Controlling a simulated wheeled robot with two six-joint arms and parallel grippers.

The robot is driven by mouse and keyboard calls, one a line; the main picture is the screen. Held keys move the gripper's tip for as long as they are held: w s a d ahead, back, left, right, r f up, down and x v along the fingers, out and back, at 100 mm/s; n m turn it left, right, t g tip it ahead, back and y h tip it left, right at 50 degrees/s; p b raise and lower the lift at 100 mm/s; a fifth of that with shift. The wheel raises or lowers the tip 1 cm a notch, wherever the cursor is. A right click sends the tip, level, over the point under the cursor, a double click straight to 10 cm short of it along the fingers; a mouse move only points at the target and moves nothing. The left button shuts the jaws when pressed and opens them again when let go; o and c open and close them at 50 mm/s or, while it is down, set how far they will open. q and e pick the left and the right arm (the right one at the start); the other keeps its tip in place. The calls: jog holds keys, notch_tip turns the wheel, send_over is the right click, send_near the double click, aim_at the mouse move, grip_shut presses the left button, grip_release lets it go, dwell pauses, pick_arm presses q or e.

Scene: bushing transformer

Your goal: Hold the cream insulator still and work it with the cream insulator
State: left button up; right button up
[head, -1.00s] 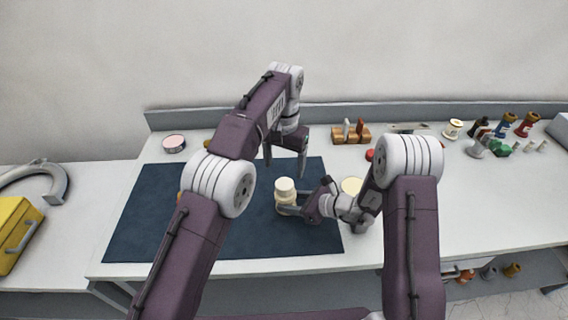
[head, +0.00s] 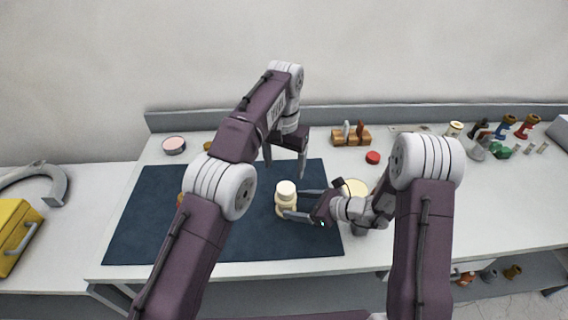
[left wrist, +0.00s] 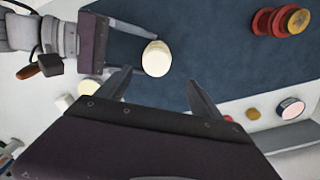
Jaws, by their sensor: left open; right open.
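A cream insulator (head: 286,200) stands upright on the dark blue mat (head: 150,215); its pale round top (left wrist: 157,58) shows in the left wrist view. My right gripper (head: 291,202) is open, with its fingers reaching in from the right on either side of the insulator; whether they touch it I cannot tell. My left gripper (head: 285,169) is open and empty, pointing down above the mat behind the insulator. Its two fingers (left wrist: 158,92) frame the near side of the insulator's top in the left wrist view. A second cream piece (head: 354,188) is partly hidden behind my right gripper.
A pink-topped tin (head: 174,145), a wooden rack (head: 351,136) and a red piece (head: 373,157) stand behind. Several coloured parts crowd the right. The mat's left side is clear.

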pick_arm(q)
jog(key=shift+s, duration=0.1)
pick_arm(e)
jog(key=v, duration=0.8)
jog(key=shift+s+d+r, duration=0.2)
jog(key=shift+d, duration=0.05)
jog(key=shift+a, duration=0.1)
